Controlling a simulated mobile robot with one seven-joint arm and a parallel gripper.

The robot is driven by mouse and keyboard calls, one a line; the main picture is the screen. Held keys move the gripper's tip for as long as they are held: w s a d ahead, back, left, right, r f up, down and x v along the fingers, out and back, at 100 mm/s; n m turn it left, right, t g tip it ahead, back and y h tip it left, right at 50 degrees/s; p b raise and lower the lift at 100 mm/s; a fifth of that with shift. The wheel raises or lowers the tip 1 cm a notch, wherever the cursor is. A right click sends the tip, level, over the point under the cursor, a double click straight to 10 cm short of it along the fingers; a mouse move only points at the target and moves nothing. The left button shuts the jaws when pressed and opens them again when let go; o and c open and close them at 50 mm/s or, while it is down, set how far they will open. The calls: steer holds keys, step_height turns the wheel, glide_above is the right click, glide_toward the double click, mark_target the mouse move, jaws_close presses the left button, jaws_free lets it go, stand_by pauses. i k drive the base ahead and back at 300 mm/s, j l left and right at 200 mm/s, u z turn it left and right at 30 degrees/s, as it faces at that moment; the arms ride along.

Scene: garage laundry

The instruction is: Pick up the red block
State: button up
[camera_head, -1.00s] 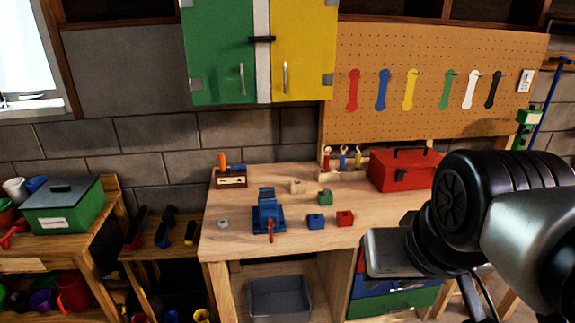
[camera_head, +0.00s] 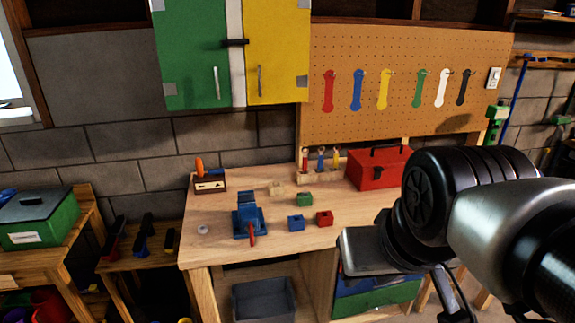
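The red block (camera_head: 324,218) lies on the wooden workbench (camera_head: 215,243), toward its front edge. A blue block (camera_head: 296,222) is just left of it, with a small gap between them. A green block (camera_head: 305,199) is behind it. My arm fills the right side of the view, in front of the bench's right end. A grey metal part at the end of my arm shows right of the red block and nearer to the camera. The fingertips cannot be made out, so I cannot tell whether my gripper is open or shut.
A blue vise (camera_head: 249,217) with a red handle stands left of the blocks. A pale wooden block (camera_head: 277,189) lies behind. A red toolbox (camera_head: 378,168) stands at the back right. A grey bin (camera_head: 263,301) sits below the bench top. The bench's front left is mostly clear.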

mark_target(322, 218)
steer(key=i+j+z, duration=0.15)
steer(key=i, duration=0.35)
steer(key=i+j+z, duration=0.15)
steer(key=i, duration=0.4)
